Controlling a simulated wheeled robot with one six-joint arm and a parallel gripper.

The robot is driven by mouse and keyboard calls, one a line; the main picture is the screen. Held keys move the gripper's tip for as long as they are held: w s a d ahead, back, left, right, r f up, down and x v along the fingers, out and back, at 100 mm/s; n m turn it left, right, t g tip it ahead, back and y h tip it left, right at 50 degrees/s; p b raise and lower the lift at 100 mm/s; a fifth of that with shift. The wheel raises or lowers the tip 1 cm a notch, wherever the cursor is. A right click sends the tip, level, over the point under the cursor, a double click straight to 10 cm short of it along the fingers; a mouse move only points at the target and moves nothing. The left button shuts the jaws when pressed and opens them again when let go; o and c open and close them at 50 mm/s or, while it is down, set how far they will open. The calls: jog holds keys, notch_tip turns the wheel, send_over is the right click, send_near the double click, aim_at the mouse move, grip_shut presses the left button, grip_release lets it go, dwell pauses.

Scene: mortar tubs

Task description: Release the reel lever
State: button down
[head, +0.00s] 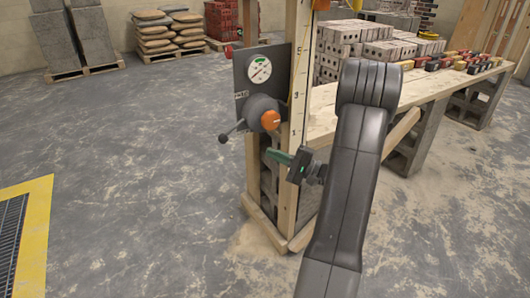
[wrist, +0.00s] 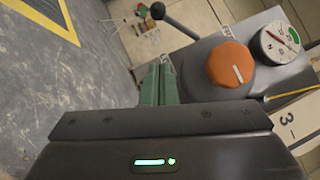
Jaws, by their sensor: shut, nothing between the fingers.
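The reel lever (head: 232,131) is a thin dark rod with a black ball end, sticking out down and left from the grey round reel housing (head: 257,107) on a dark panel. In the wrist view the lever (wrist: 178,24) shows at the top, with its ball end up and left. An orange knob (head: 270,120) with a white mark sits on the front of the housing; it also shows in the wrist view (wrist: 231,64). My gripper (head: 270,153) has green fingers, shut and empty, just below the knob and apart from the lever. The fingers (wrist: 158,82) point toward the housing's side.
A round gauge (head: 259,70) is above the housing. A numbered wooden post (head: 299,85) stands right beside the panel. A bench (head: 410,90) with blocks is at right. A yellow-edged floor grate (head: 35,240) is at left; open floor lies between.

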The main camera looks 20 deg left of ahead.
jog(key=b, duration=0.2)
send_near(233, 130)
jog(key=w+a+f, duration=0.2)
jog(key=a+f, duration=0.1)
jog(key=a, duration=0.1)
jog(key=s+a, duration=0.1)
jog(key=s+a+r, duration=0.1)
jog(key=s+a, duration=0.1)
jog(key=shift+a+r, duration=0.25)
jog(key=shift+r, duration=0.15)
jog(key=shift+a, duration=0.15)
